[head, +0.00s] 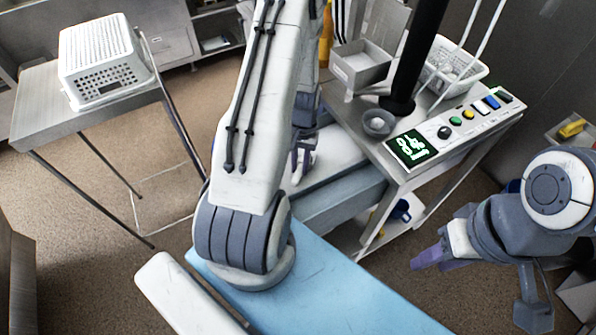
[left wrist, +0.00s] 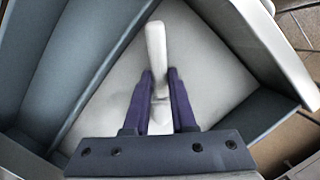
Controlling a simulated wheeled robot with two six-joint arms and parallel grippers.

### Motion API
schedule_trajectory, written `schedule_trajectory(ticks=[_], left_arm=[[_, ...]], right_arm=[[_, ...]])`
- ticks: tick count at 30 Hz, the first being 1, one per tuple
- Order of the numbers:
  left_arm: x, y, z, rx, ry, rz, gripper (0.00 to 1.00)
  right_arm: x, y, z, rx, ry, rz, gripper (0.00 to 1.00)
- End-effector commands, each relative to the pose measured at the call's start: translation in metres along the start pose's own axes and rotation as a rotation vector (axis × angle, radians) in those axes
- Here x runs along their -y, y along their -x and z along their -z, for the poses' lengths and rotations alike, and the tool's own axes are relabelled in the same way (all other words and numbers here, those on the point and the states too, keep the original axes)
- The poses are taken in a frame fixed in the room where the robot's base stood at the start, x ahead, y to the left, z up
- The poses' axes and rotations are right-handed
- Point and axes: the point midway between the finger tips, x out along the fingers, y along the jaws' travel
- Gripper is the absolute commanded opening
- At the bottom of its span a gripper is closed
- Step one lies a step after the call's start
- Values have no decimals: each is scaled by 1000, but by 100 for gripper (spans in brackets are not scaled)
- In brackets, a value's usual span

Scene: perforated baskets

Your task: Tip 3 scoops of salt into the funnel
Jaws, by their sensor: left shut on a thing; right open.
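My left gripper (head: 301,165) reaches down over the blue-grey bin (head: 345,205) of white salt (head: 335,155). In the left wrist view its purple fingers (left wrist: 160,85) are shut on the white scoop (left wrist: 156,42). The handle points up the picture, and the scoop's lower part is hard to tell from the salt (left wrist: 205,70) behind it. A small grey round vessel (head: 379,123), possibly the funnel, is at the foot of the black column on the metal stand. My right gripper (head: 430,259) is open and empty at the right, away from the bin.
The stand carries a control panel (head: 412,147) with a green display, a grey open box (head: 361,66) and a white perforated basket (head: 455,68). Another white basket (head: 103,62) lies on a metal table (head: 40,105) at left. Bin walls (left wrist: 85,50) rise close around my left gripper.

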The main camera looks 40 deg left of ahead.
Motion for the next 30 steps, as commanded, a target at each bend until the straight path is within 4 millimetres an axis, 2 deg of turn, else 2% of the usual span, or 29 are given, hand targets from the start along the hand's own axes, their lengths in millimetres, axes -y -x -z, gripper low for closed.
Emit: schedule_trajectory(ticks=[1,3,13,30], left_arm=[[0,-2,5,-19,0,0,0],[0,8,0,-43,0,0,0],[0,31,-13,-167,0,0,0],[0,71,-37,-188,0,0,0]], right_arm=[[0,-4,0,0,0,0,42],[0,4,0,0,0,0,42],[1,15,1,0,0,0,42],[4,49,3,0,1,0,42]])
